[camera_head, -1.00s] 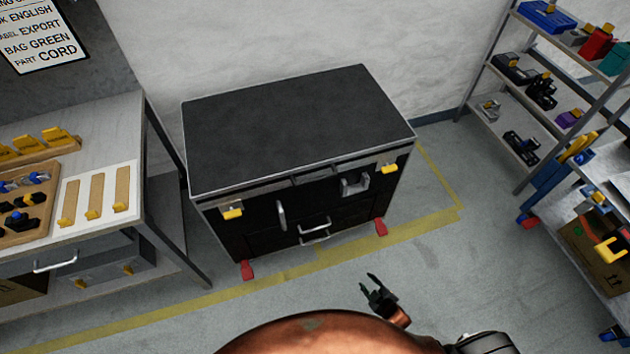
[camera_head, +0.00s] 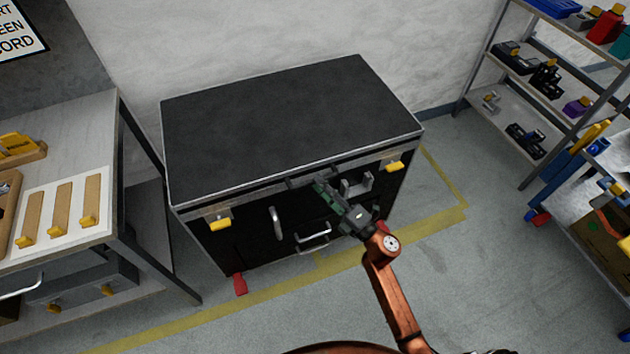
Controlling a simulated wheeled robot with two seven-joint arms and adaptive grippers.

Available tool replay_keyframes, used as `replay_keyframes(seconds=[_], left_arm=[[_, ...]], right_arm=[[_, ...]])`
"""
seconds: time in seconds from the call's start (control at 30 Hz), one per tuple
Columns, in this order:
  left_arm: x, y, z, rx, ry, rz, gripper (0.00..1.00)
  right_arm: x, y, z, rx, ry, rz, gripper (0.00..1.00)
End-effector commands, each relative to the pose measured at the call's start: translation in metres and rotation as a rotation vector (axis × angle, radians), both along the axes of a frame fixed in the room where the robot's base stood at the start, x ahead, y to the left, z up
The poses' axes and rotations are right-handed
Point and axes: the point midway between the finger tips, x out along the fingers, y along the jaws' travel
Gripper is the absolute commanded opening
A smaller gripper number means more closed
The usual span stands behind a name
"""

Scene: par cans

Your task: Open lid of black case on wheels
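The black case (camera_head: 290,115) stands against the back wall with its flat lid shut and a metal rim around it. Yellow latches sit at the left (camera_head: 220,224) and right (camera_head: 394,166) of its front. A dark handle (camera_head: 309,181) is at the middle of the lid's front edge. My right gripper (camera_head: 320,186) is in front of the case, its fingertips close to that handle; whether they touch it or are open is hard to tell. My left gripper is not in view.
A workbench (camera_head: 75,135) with wooden holders stands at the left. A shelf rack (camera_head: 500,120) with tools and a blue cart (camera_head: 545,190) stand at the right. Yellow tape (camera_head: 200,308) marks the floor, which is clear in front of the case.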

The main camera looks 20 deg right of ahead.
Motion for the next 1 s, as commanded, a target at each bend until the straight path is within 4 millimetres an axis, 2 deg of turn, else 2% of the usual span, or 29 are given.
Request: replay_keyframes(seconds=[0.2, 0.53, 1.0], left_arm=[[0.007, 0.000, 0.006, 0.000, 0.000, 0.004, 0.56], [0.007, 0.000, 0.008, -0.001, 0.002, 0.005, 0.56], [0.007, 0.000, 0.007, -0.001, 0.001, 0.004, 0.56]], right_arm=[[0.021, 0.009, 0.003, 0.000, 0.001, 0.000, 0.30], [0.024, 0.011, 0.004, 0.002, 0.003, -0.001, 0.30], [0.023, 0.010, 0.003, 0.002, 0.003, -0.001, 0.00]])
